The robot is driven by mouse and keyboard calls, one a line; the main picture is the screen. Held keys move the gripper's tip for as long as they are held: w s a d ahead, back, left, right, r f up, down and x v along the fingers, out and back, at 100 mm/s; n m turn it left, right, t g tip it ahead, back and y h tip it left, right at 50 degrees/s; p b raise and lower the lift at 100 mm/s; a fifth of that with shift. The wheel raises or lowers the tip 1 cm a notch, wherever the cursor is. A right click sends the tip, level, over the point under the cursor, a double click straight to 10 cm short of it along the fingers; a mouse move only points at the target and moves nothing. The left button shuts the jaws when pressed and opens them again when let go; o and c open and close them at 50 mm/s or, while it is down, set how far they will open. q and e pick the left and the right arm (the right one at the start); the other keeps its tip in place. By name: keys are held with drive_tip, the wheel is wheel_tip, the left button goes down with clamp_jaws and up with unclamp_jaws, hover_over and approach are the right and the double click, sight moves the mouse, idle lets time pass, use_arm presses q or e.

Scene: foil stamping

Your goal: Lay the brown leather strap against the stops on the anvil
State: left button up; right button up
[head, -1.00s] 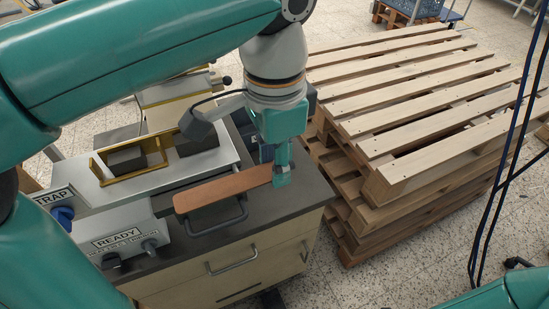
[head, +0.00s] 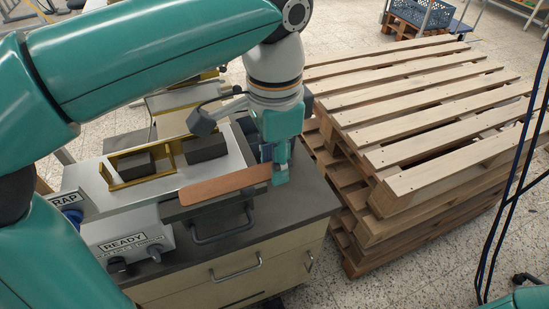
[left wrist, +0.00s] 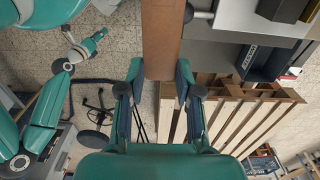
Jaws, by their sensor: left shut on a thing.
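The brown leather strap (head: 225,186) is a long flat piece running left from my left gripper (head: 280,174), which is shut on its right end. In the left wrist view the strap (left wrist: 162,38) extends away from between the fingers (left wrist: 160,88). In the head view it passes in front of the machine's pale bed, over a dark slab with a handle (head: 222,228). It appears held above them; contact is unclear. I cannot clearly make out the anvil or its stops. My right arm shows small in the left wrist view, its gripper (left wrist: 101,35) too small to read.
A brass-coloured frame (head: 112,178) holds dark blocks on the pale bed. A grey READY box (head: 125,245) with knobs stands front left on the cabinet. Stacked wooden pallets (head: 420,130) stand close on the right. A thin grey arm (head: 203,122) reaches over the bed.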

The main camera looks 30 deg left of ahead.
use_arm(q)
drive_tip(key=shift+w+a+f+p, duration=0.25)
drive_tip(key=shift+w+a+f, duration=0.05)
drive_tip(key=shift+w+a, duration=0.7)
drive_tip(key=shift+w+a+f+p, duration=0.3)
drive_tip(key=shift+w+a, duration=0.45)
drive_tip(key=shift+a, duration=0.35)
drive_tip(key=shift+w+a+f+p, duration=0.2)
drive_tip(key=shift+w+a+p, duration=0.05)
drive_tip(key=shift+w+a, duration=0.35)
drive_tip(key=shift+w+a+f+p, duration=0.2)
drive_tip(key=shift+w+a, duration=0.3)
drive_tip(key=shift+a, duration=0.25)
drive_tip(key=shift+w+a+f+p, duration=0.2)
drive_tip(key=shift+w+a+p, duration=0.05)
drive_tip(key=shift+w+a, duration=0.35)
drive_tip(key=shift+a, duration=0.1)
drive_tip(key=shift+w+a, duration=0.1)
drive_tip(key=shift+w+a+f+p, duration=0.15)
drive_tip(key=shift+w+a+p, duration=0.45)
drive_tip(key=shift+a, duration=0.2)
drive_tip(key=shift+a+p, duration=0.1)
drive_tip(key=shift+p, duration=0.2)
idle(1.4)
drive_tip(key=o, duration=0.9)
